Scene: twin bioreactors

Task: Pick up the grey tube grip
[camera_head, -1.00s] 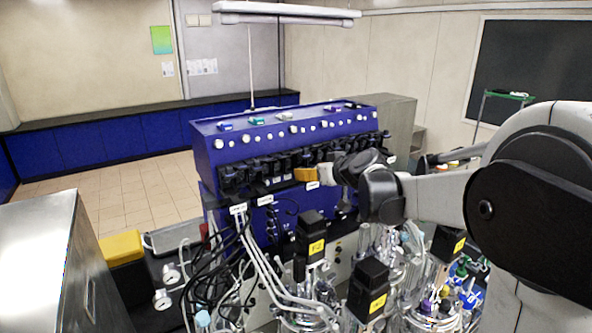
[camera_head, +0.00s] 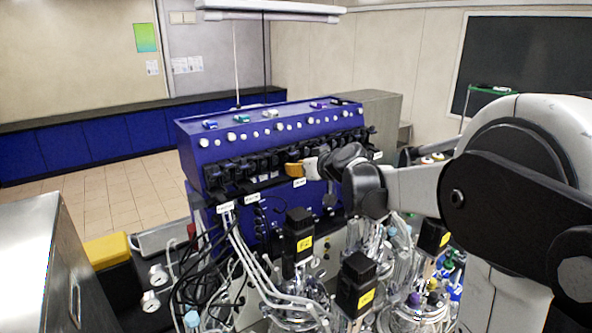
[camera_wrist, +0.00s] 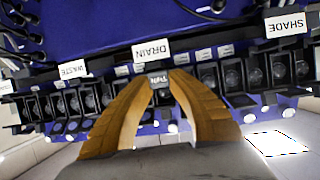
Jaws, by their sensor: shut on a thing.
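The grey tube grip (camera_wrist: 159,79) is a small grey piece with partly readable lettering, near the middle of the wrist view just below the DRAIN label. My gripper (camera_wrist: 161,84) has its two orange-brown fingertips closed on either side of it. The grip is mostly hidden between the tips, and I cannot tell whether it is clear of the row behind it. In the head view my gripper (camera_head: 294,169) is at the front of the blue bioreactor unit (camera_head: 250,130), by the row of black pump heads. The grip cannot be made out there.
WASTE (camera_wrist: 73,69), DRAIN (camera_wrist: 151,53) and SHADE (camera_wrist: 285,25) labels appear upside down in the wrist view. Black-capped vessels (camera_head: 299,235) and tubing crowd the space below the gripper. A metal cabinet (camera_head: 30,265) stands at left. The tiled floor (camera_head: 100,205) behind is open.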

